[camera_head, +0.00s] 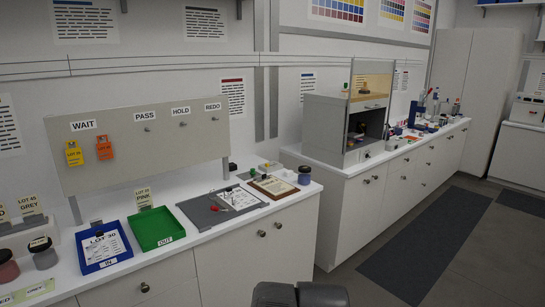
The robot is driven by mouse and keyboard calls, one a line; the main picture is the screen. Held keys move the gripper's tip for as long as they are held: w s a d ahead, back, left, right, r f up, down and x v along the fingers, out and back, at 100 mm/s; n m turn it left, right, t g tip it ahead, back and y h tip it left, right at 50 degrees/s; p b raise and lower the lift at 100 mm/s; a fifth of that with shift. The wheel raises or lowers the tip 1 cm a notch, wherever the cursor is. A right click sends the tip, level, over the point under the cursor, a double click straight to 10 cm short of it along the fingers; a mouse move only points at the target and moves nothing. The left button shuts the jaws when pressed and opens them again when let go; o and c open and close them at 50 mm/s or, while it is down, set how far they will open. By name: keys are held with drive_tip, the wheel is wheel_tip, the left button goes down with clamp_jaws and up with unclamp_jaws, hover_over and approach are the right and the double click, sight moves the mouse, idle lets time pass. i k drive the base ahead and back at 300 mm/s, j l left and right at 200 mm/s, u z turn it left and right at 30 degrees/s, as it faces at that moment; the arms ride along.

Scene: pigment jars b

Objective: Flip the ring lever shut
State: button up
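A grey ring binder (202,213) lies open on the white counter, right of the green tray. A printed white sheet (241,198) lies on its right part. Small metal rings (212,197) appear to stand up near the middle of the binder. A small red piece (222,208) shows beside them; it may be the ring lever, but it is too small to tell. I cannot tell whether the rings are open or shut. My gripper is not in view; only dark rounded parts of my own arm show at the bottom edge, well apart from the binder.
A blue tray (76,263) and a green tray (140,245) stand left of the binder. A tag board (100,170) rises behind. Floor is clear before the right counter.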

sight(213, 208)
drive_tip(key=l+u, duration=0.1)
drive_tip(key=l, duration=0.25)
drive_tip(key=i+j, duration=0.15)
drive_tip(key=i, duration=0.2)
drive_tip(key=i+j, duration=0.15)
drive_tip(key=i, duration=0.25)
drive_tip(key=i+j+u, duration=0.1)
drive_tip(key=i, duration=0.25)
